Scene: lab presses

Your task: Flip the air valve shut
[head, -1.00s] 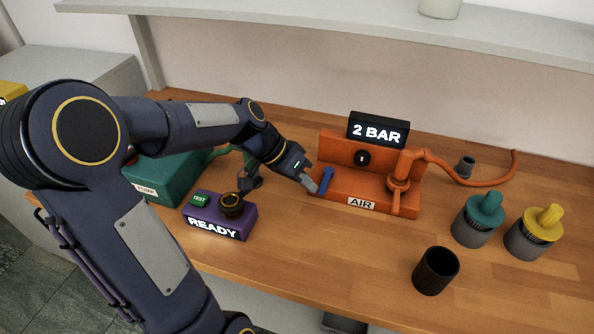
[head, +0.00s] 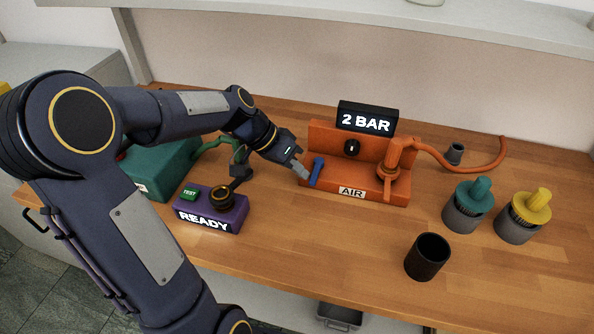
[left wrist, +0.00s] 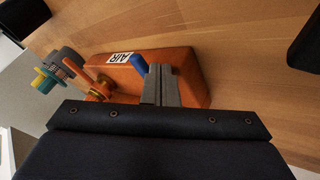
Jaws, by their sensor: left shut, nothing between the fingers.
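The orange air unit (head: 378,193) stands on the bench with an AIR label and a lit "2 BAR" display (head: 366,119). Its blue valve lever (head: 317,171) is at the left end of the base and stands up, slightly tilted. My left gripper (head: 303,173) is shut and empty, its fingertips just left of the blue lever, close to it or touching; I cannot tell which. In the left wrist view the shut fingers (left wrist: 161,88) are over the orange base (left wrist: 190,70), beside the blue lever (left wrist: 139,64). My right gripper is not in view.
A purple "READY" tester (head: 210,212) and a green pump box (head: 165,168) stand to the left under my arm. A black cup (head: 427,258), a teal-topped jar (head: 467,206) and a yellow-topped jar (head: 523,215) stand to the right. The front middle of the bench is clear.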

